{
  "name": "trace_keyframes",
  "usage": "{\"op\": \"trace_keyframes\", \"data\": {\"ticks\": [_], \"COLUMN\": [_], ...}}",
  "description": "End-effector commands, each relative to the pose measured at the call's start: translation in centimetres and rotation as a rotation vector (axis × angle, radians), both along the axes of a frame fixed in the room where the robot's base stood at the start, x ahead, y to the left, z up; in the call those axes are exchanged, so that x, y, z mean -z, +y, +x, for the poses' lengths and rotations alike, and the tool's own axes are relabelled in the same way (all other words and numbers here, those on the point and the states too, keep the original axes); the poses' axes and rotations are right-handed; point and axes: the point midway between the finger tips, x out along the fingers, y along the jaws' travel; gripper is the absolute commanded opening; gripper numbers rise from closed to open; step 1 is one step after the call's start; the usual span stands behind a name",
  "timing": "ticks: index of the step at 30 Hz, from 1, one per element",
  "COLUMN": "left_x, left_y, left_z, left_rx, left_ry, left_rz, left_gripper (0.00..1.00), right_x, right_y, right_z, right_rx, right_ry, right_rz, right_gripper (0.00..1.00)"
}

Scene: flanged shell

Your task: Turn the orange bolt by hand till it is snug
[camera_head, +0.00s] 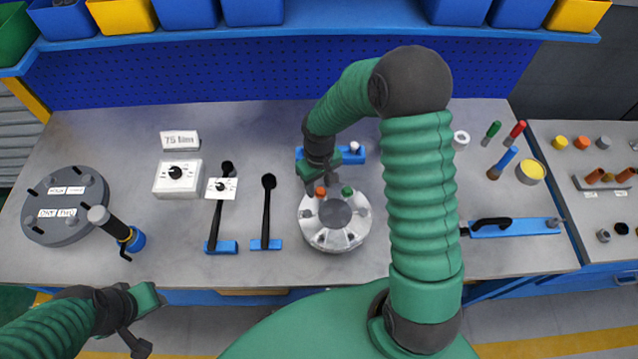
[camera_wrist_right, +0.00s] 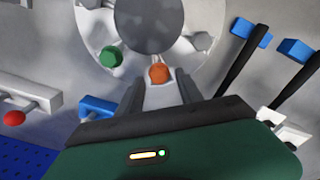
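The flanged shell (camera_head: 359,238) is a round light-grey body with a darker centre, on the bench in the head view. The orange bolt (camera_head: 320,191) stands on its back-left rim, beside a green bolt (camera_head: 347,190). In the right wrist view the orange bolt (camera_wrist_right: 159,73) shows between the fingertips of my right gripper (camera_wrist_right: 159,80), with a gap on each side. The gripper is open. In the head view my right gripper (camera_head: 321,178) is just behind the bolt. My left gripper (camera_head: 140,318) hangs in front of the bench at lower left; its finger opening is unclear.
A dial box (camera_head: 178,178), a sign (camera_head: 180,141) and a dark round plate (camera_head: 70,233) stand farther left. A blue holder (camera_head: 350,155) is behind the shell. A blue tool (camera_head: 515,227) lies right.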

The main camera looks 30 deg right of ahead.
Motion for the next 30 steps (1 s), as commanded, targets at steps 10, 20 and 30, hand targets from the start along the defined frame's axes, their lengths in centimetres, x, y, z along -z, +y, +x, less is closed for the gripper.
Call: {"op": "trace_keyframes", "data": {"ticks": [10,20,30], "left_x": [0.00,-0.34,-0.27], "left_y": [0.00,0.00,0.00], "left_z": [0.00,0.00,0.00], "left_rx": [0.000,0.000,0.000], "left_ry": [0.000,0.000,0.000], "left_rz": [0.000,0.000,0.000], "left_gripper": [0.36,0.36,0.36], "right_x": [-0.03,-0.09,-0.06], "right_y": [0.00,-0.05,-0.08], "right_z": [0.01,0.07,0.07], "right_rx": [0.000,0.074,0.073], "right_ry": [0.000,0.000,-0.001], "right_rz": [0.000,-0.001,-0.001], "right_gripper": [0.00,0.00,0.42]}}
